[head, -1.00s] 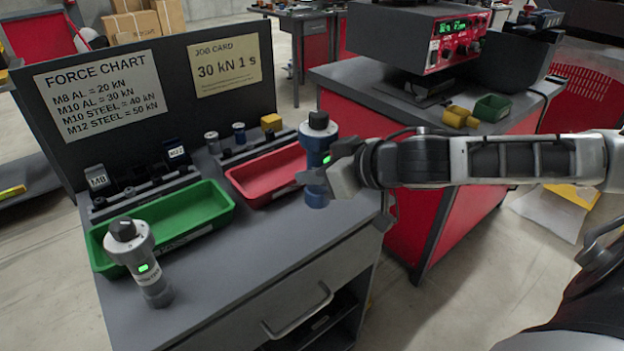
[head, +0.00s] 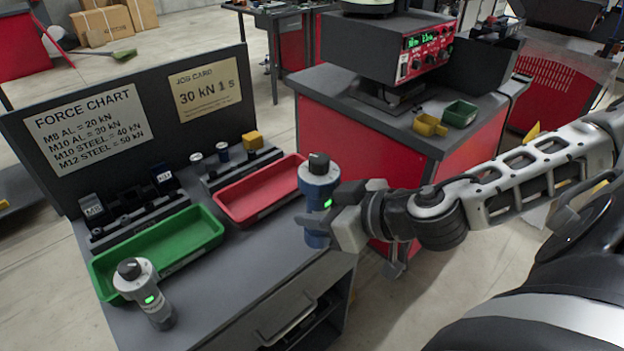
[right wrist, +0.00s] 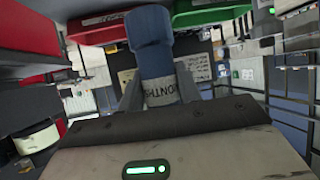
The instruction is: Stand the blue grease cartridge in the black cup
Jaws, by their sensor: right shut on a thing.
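My right gripper (head: 343,208) is shut on a blue and grey tool (head: 319,180) with a black knob. It holds the tool upright at the right edge of the grey bench; I cannot tell if its foot touches the top. In the right wrist view the tool (right wrist: 150,45) sits between both fingers, its grey lettered band at the fingertips. I cannot make out a black cup. My left gripper is not in view.
A red tray (head: 258,210) lies just left of the held tool, and a green tray (head: 180,256) further left. A grey tool (head: 145,292) with a black knob stands at the front left. A yellow block (head: 252,141) sits on the rack.

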